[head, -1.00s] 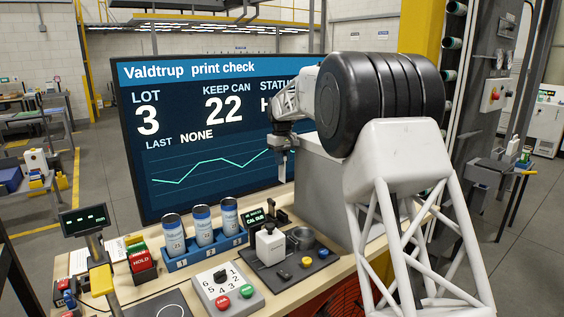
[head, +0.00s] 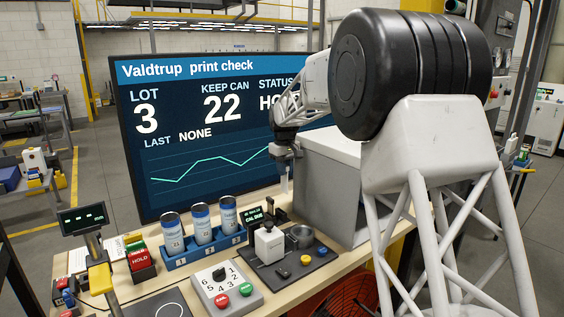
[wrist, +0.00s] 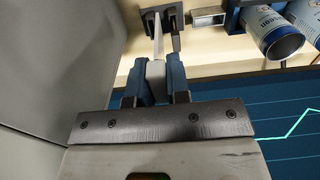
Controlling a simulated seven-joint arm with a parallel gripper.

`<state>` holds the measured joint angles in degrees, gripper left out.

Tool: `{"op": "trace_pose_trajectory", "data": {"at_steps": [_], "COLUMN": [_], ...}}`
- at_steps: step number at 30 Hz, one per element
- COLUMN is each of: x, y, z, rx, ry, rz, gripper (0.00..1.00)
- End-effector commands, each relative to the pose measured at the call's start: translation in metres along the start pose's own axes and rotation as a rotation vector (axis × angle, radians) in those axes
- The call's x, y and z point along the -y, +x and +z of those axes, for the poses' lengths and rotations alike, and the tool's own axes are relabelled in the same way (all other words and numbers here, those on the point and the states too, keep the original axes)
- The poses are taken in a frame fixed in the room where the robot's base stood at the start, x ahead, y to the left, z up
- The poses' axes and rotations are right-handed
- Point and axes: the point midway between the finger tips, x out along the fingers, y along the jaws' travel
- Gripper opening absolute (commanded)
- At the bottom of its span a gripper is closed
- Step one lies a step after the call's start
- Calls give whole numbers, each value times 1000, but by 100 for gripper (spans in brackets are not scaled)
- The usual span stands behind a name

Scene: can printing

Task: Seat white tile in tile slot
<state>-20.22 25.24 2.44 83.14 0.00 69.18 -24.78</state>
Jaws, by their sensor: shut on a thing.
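My gripper (head: 285,163) hangs point-down in front of the big screen, above the back edge of the bench. In the wrist view, its two blue fingers (wrist: 156,78) are shut on the white tile (wrist: 155,69), which shows as a narrow pale piece edge-on. In the head view the tile (head: 284,184) is a thin light strip below the gripper. A small dark stand (wrist: 179,19) lies beyond the tile in the wrist view and seems to be the tile slot. The tile's far end overlaps it in view; I cannot tell whether they touch.
A blue rack (head: 178,263) with three cans stands left of the "CAL DUE" display (head: 257,218). A grey box (head: 322,190) stands close right of my gripper. A dark tray (head: 290,271) holds a white block (head: 269,243). The screen (head: 215,150) is behind.

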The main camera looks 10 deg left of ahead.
Motion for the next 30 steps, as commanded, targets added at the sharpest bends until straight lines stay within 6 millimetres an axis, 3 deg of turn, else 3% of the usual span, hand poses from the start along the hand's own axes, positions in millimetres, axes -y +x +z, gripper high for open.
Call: {"op": "trace_pose_trajectory", "data": {"at_steps": [9, 15, 21, 30], "x": [31, 46, 52, 53], "y": [20, 30, 35, 36], "z": [66, 97, 111, 112], "rx": [0, 0, 0, 0], "ry": [0, 0, 0, 0], "rz": [0, 0, 0, 0], "gripper": [0, 0, 0, 0]}}
